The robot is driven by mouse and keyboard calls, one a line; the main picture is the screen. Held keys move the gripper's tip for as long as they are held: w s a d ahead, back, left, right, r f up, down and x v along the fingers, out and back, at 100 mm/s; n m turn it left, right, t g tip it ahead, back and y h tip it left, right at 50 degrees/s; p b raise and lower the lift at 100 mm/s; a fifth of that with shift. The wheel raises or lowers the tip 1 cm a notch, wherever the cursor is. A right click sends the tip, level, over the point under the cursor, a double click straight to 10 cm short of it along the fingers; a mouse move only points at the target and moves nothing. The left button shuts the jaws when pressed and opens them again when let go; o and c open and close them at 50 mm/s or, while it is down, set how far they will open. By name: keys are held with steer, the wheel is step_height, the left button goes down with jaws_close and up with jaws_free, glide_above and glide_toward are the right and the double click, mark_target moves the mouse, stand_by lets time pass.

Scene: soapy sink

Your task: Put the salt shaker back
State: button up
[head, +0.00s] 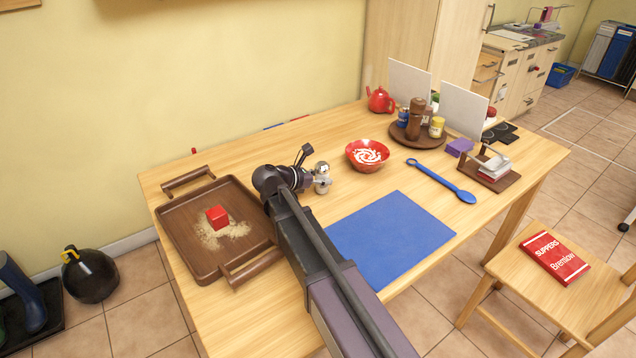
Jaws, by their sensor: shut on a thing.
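A small silvery shaker (322,169), which looks like the salt shaker, is at the end of my arm over the wooden table. My gripper (319,181) is shut on it, and the shaker looks upright. Part of its body is hidden by the fingers. I cannot tell whether its base touches the table. A round brown turntable (402,137) stands further back to the right. It carries a brown pepper mill (415,118), a blue-and-dark jar (402,117) and a yellow-lidded jar (436,127).
A red bowl (358,160) sits just right of the shaker. A wooden tray (180,233) with a red block (217,216) and crumbs is left. A blue mat (391,240), blue spoon (440,182) and red teapot (380,100) are also on the table. White panels (464,110) stand behind the turntable.

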steer(key=shift+f, duration=0.25)
steer(key=o, duration=1.2)
steer(key=shift+r, duration=0.1)
steer(key=shift+r, duration=0.1)
steer(key=shift+r, duration=0.1)
steer(key=p+v, duration=0.4)
steer(key=v, duration=0.6)
steer(key=shift+s+a, duration=0.15)
steer(key=shift+p+v, duration=0.35)
steer(key=shift+v, duration=0.5)
